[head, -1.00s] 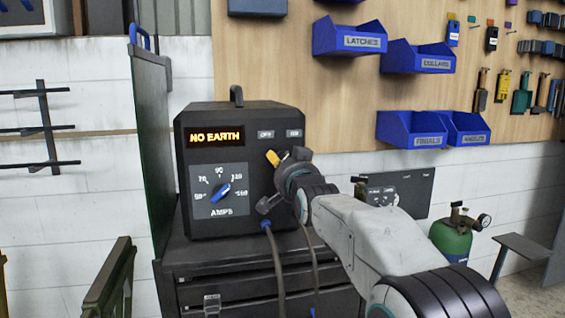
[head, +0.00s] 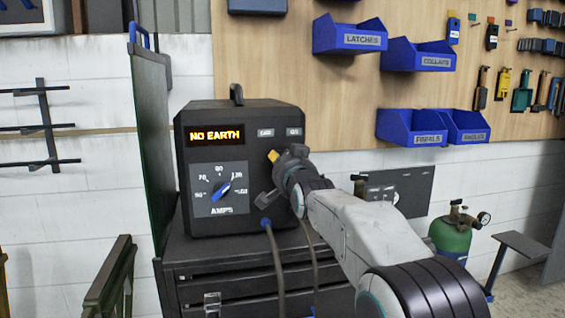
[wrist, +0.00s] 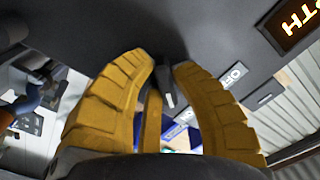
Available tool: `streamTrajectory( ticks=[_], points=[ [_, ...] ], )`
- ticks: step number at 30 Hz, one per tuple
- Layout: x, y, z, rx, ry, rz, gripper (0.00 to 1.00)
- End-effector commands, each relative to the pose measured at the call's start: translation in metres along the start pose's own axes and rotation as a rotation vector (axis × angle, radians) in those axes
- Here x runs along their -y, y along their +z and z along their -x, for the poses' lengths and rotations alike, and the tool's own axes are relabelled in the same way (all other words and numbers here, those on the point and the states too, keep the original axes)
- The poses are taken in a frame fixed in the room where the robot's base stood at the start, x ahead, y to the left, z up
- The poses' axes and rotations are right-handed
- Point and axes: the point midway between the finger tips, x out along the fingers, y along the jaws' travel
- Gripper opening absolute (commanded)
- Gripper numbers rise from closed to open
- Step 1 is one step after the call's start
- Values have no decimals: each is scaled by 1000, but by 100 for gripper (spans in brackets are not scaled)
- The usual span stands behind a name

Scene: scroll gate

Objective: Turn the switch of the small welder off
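The small welder (head: 258,195) is a dark box on a black cabinet. Its display (head: 216,135) glows orange with "NO EARTH". Two small label plates (head: 265,132) sit at the upper right of its front. My gripper (head: 272,160) is at the front face, just below these plates, and hides the switch in the head view.
A blue-pointer amps dial (head: 221,190) is left of my gripper, and a cable plug (head: 266,224) is below it. A dark green panel (head: 155,150) stands left of the welder. Blue bins (head: 412,127) hang at the upper right. A green gas bottle (head: 452,238) stands to the right.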

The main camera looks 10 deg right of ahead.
Motion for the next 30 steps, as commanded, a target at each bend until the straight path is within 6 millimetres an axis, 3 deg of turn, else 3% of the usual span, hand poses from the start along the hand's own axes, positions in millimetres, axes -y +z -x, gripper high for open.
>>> streamTrajectory(
  ticks=[6, 19, 30],
  points=[
    [0, 0, 0, 0, 0, 0, 0],
    [-1, 0, 0, -2, -1, 51, 0],
    [-3, 0, 0, -5, 0, 333, 0]
  ],
)
